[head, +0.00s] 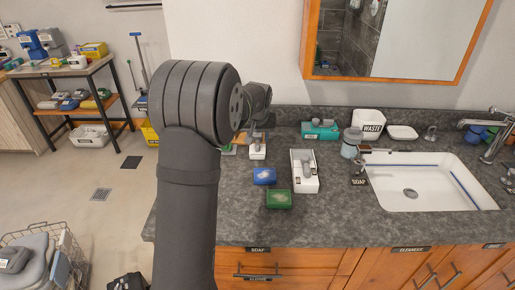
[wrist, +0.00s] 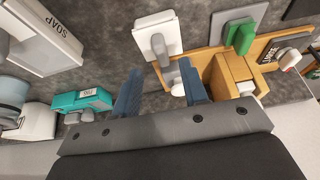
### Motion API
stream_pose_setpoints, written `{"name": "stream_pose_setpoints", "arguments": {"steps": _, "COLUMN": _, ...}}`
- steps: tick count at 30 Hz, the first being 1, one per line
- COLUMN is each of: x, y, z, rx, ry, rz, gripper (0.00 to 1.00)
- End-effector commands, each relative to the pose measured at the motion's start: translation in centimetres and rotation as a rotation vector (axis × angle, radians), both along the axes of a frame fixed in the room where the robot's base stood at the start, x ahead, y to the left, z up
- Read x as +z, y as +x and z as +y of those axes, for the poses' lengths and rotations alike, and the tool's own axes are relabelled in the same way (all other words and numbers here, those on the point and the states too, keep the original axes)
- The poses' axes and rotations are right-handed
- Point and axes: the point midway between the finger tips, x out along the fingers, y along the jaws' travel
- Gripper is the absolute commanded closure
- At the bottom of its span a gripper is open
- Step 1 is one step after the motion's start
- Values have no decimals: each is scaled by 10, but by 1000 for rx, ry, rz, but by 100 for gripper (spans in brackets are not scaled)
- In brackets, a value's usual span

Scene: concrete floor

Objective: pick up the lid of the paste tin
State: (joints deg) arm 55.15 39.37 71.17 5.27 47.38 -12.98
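I cannot pick out with certainty a paste tin or its lid. A small white rounded thing (wrist: 178,90) shows between the fingers in the wrist view, beside a wooden holder; its kind is unclear. My gripper (wrist: 161,88) is open, its two blue fingers apart with nothing held between them. In the head view my arm hides the gripper. A grey lidded jar (head: 350,142) stands near the sink.
A white tray (head: 304,184), a blue box (head: 264,176), a green box (head: 279,199) and a teal box (head: 320,131) sit on the grey counter. A white piece with a grey handle (wrist: 157,42) lies ahead of the fingers. The front left counter is clear.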

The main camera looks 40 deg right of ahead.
Motion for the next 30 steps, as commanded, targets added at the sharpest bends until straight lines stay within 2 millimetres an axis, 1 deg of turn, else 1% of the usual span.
{"name": "stream_pose_setpoints", "arguments": {"steps": 1, "x": -9, "y": 3, "z": 0, "rx": 1, "ry": 3, "rz": 2, "gripper": 60}}
{"name": "stream_pose_setpoints", "arguments": {"steps": 3, "x": -20, "y": 7, "z": -2, "rx": 0, "ry": 3, "rz": 1, "gripper": 60}}
{"name": "stream_pose_setpoints", "arguments": {"steps": 6, "x": -31, "y": 10, "z": -6, "rx": -1, "ry": 1, "rz": 0, "gripper": 60}}
{"name": "stream_pose_setpoints", "arguments": {"steps": 9, "x": -35, "y": 12, "z": -8, "rx": 0, "ry": 0, "rz": 0, "gripper": 60}}
{"name": "stream_pose_setpoints", "arguments": {"steps": 14, "x": -35, "y": 12, "z": -8, "rx": 0, "ry": 0, "rz": 0, "gripper": 60}}
{"name": "stream_pose_setpoints", "arguments": {"steps": 18, "x": -35, "y": 11, "z": -7, "rx": 0, "ry": 0, "rz": 0, "gripper": 88}}
{"name": "stream_pose_setpoints", "arguments": {"steps": 20, "x": -35, "y": 11, "z": -7, "rx": 0, "ry": 0, "rz": 0, "gripper": 99}}
{"name": "stream_pose_setpoints", "arguments": {"steps": 30, "x": -33, "y": 12, "z": -8, "rx": 0, "ry": 0, "rz": 0, "gripper": 100}}
